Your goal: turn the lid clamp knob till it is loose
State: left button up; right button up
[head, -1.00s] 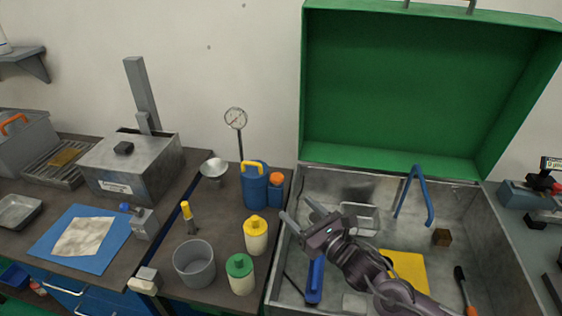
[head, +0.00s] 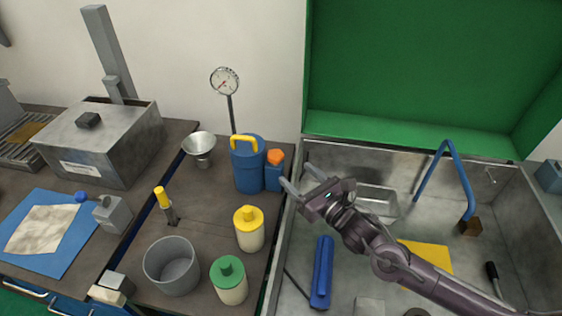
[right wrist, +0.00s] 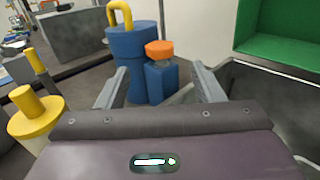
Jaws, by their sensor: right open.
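No part is plainly marked as the lid clamp knob. An orange round cap or knob (head: 276,157) tops a small blue body (head: 273,178) beside a blue can (head: 248,168) with a yellow handle. A black knob (head: 88,121) sits on the lid of a grey metal box (head: 105,145), and a blue knob (head: 82,197) is on a small grey block (head: 113,214). My right gripper (head: 296,176) is open and empty, just right of the orange knob. In the right wrist view the orange knob (right wrist: 158,48) shows ahead, between the spread fingers (right wrist: 158,75). My left gripper is out of view.
A yellow-topped bottle (head: 249,232), a green-topped bottle (head: 229,282) and a grey pot (head: 172,268) stand on the bench left of my right gripper. A gauge (head: 225,82) stands behind the can. The metal basin (head: 345,280) with a green raised lid (head: 430,65) is below my right arm.

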aim_at(280, 160)
jog(key=p+x, duration=0.2)
jog(key=x, duration=0.4)
jog(key=shift+w+a+r, duration=0.1)
jog(key=shift+w+a, duration=0.15)
jog(key=shift+w, duration=0.05)
jog(key=shift+w+a, duration=0.3)
jog(key=shift+w, duration=0.15)
